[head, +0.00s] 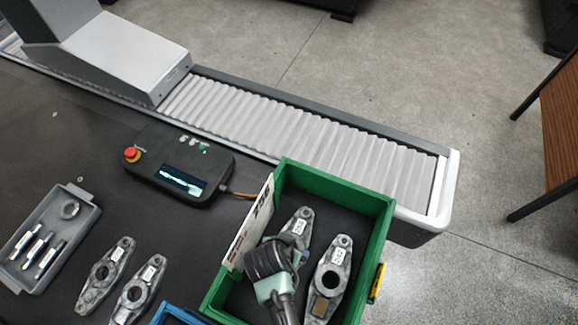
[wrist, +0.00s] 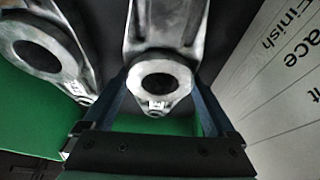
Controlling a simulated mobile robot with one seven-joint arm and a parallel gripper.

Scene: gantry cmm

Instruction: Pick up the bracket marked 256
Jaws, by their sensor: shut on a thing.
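Two grey metal brackets lie side by side in the green crate (head: 370,200) in the head view. My gripper (head: 284,257) reaches down over the left bracket (head: 301,222) and covers much of it. In the wrist view, my gripper's fingers (wrist: 162,103) stand on both sides of that bracket's ringed end (wrist: 161,57), shut on it. Its white label is partly visible, but I cannot read the number surely. The right bracket (head: 343,268) is apart from my gripper; it also shows at the left of the wrist view (wrist: 70,62). Its number is also too small to read surely.
A white printed card (head: 247,228) stands along the crate's left wall, close beside my gripper. Two more brackets (head: 105,275) lie on the dark table, beside a grey tray (head: 80,215) of pins. A control box (head: 165,165) and a ribbed guideway (head: 290,125) lie behind.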

